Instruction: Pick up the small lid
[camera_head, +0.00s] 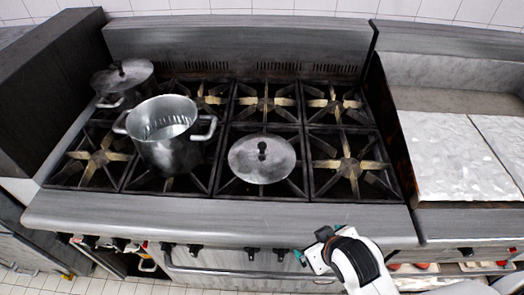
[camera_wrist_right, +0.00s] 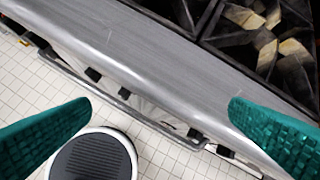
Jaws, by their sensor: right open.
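A round grey metal lid (camera_head: 248,171) with a black knob lies on a front burner of the stove, right of the open pot. Another lid (camera_head: 131,76) with a dark knob sits on a pot at the back left. I cannot tell from the picture which lid is the smaller. My right gripper (camera_head: 318,243) is in front of the stove's front edge, below and right of the lid on the burner. Its teal fingers stand wide apart and empty in the right wrist view (camera_wrist_right: 161,103). No lid shows in that view. My left gripper is not in view.
An open two-handled steel pot (camera_head: 168,150) stands left of the lid on the burner. The stove's front rail (camera_head: 210,218) lies between my right gripper and the burners. Burners right of the lid are bare. A flat griddle (camera_head: 455,150) is at the right.

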